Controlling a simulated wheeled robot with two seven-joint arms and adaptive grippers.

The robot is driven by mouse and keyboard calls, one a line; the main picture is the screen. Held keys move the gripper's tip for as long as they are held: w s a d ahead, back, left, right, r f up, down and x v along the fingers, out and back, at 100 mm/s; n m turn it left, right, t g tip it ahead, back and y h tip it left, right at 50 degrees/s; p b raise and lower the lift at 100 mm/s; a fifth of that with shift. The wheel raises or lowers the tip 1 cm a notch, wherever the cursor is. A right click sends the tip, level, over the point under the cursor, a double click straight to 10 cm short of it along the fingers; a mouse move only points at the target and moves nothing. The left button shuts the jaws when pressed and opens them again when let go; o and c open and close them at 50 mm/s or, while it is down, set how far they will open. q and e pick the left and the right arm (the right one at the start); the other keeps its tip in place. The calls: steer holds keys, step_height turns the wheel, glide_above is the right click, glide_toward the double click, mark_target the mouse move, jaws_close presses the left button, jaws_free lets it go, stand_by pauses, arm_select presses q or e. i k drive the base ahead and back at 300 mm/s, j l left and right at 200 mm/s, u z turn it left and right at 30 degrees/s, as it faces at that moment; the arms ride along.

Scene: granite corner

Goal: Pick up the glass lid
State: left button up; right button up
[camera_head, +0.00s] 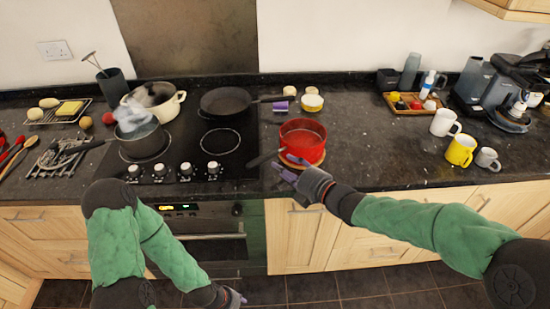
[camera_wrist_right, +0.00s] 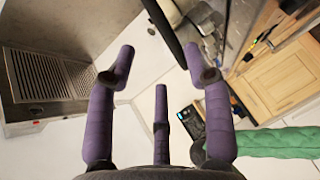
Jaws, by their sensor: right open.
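A clear, glassy shape that looks like a glass lid (camera_head: 134,118) sits on the dark saucepan (camera_head: 146,144) at the left of the hob. The cream pot (camera_head: 178,103) behind it also has a dark, glassy top; I cannot tell whether that is a lid. My right gripper (camera_head: 287,168) is open and empty at the counter's front edge, just in front of the red pot (camera_head: 303,128), well right of the saucepan. Its spread purple fingers show in the right wrist view (camera_wrist_right: 161,72). My left gripper (camera_head: 238,298) is low before the oven; its fingers are too small to read.
A black frying pan (camera_head: 225,101) stands on the hob (camera_head: 187,148) behind an empty burner. The red pot's dark handle points left. Mugs (camera_head: 460,150) and a coffee machine (camera_head: 510,95) stand at the right. Counter right of the red pot (camera_head: 385,155) is clear.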

mark_target(54, 157)
steer(key=u, duration=1.55)
